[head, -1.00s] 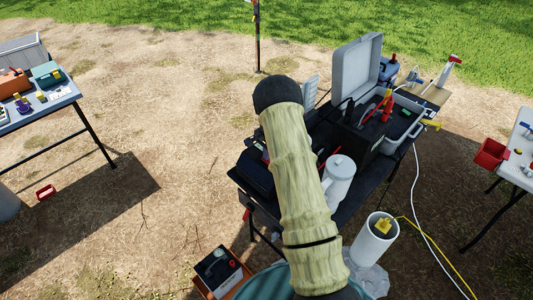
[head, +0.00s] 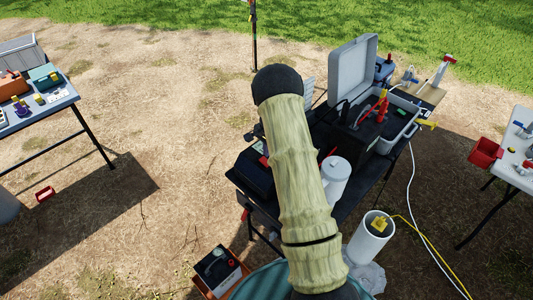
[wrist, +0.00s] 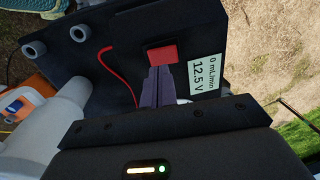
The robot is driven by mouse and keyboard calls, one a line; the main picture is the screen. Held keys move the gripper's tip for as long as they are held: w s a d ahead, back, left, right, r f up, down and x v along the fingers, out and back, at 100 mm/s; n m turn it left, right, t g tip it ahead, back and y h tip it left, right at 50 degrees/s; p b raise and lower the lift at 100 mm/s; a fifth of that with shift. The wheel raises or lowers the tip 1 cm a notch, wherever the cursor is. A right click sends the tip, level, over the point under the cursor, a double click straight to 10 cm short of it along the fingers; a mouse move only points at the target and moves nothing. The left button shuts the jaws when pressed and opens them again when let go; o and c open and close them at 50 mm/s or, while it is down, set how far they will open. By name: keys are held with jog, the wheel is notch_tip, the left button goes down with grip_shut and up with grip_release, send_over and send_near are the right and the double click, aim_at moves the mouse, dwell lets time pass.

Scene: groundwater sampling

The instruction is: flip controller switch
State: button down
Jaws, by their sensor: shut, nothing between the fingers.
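The controller (wrist: 125,75) is a dark panel that fills the middle of the wrist view. It carries a red switch (wrist: 162,53) and a white label (wrist: 204,70) reading 0 mL/min and 12.5 V. My gripper (wrist: 160,72) is shut and empty, its dark fingertips right at the lower edge of the red switch. I cannot tell whether they touch it. In the head view my arm hides my gripper and the switch.
A black table (head: 378,172) bears an open grey case (head: 353,68), a white jug (head: 336,177) and other dark gear. A white cylinder (head: 371,240) stands on the ground by it. A red wire (wrist: 115,70) crosses the panel left of my fingers.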

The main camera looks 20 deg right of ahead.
notch_tip(320, 180, up, 9)
jog(key=s+b, duration=0.1)
jog(key=b, duration=0.1)
jog(key=shift+d, duration=0.2)
jog(key=shift+s, duration=0.1)
jog(key=s+a+r+n, duration=0.2)
jog(key=s+a+n, duration=0.2)
jog(key=s, duration=0.5)
jog(key=s+a+r+n+t, duration=0.1)
jog(key=s+a+r+n, duration=0.2)
jog(key=s, duration=0.6)
jog(key=s+a+r+n, duration=0.2)
jog(key=s+a+n, duration=0.4)
jog(key=s, duration=0.3)
jog(key=shift+a+r+h, duration=0.2)
jog(key=shift+a+h, duration=0.1)
jog(key=shift+a, duration=0.25)
jog(key=shift+w, duration=0.1)
